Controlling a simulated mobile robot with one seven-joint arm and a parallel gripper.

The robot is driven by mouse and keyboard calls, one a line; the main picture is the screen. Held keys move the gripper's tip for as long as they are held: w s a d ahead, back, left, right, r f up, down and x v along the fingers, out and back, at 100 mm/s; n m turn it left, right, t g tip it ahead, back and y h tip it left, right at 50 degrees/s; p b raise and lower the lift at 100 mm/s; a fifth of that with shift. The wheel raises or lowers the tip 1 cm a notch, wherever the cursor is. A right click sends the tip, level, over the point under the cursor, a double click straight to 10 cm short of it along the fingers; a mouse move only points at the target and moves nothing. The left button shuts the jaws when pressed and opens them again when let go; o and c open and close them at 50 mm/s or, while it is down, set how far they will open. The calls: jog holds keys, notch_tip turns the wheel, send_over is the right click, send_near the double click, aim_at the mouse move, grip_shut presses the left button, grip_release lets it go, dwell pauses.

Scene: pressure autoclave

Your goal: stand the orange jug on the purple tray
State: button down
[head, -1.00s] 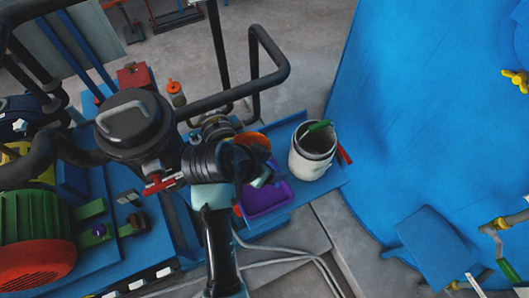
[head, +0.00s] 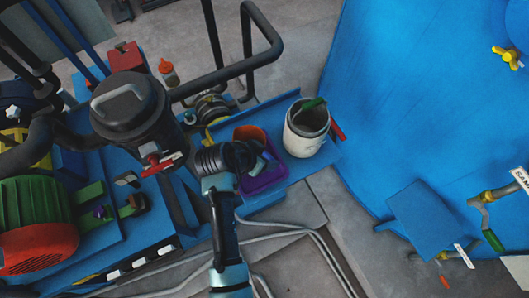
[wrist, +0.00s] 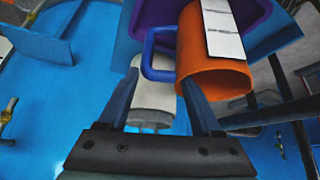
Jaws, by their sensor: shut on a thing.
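The orange jug (wrist: 213,75) shows in the wrist view with its open mouth towards the camera, a blue handle (wrist: 159,55) and a white label. My gripper (wrist: 162,85) is shut on the jug at its handle side. In the head view my gripper (head: 243,160) hides much of the jug (head: 250,133). The purple tray (head: 268,179) lies on the blue bench beneath and beside the gripper, and part of it shows behind the jug in the wrist view (wrist: 187,12). I cannot tell whether the jug's base touches the tray.
A white bucket (head: 303,143) with a green-handled tool stands right of the tray. A black pipe rail (head: 230,70) arches behind the gripper. A black lidded vessel (head: 131,108) with a red-handled valve and a green-and-red motor (head: 37,225) stand left. A large blue surface (head: 410,110) rises at right.

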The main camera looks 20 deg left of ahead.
jog(key=shift+c, duration=0.3)
grip_release()
jog(key=shift+f, duration=0.1)
jog(key=b+v, duration=0.1)
jog(key=v, duration=1.1)
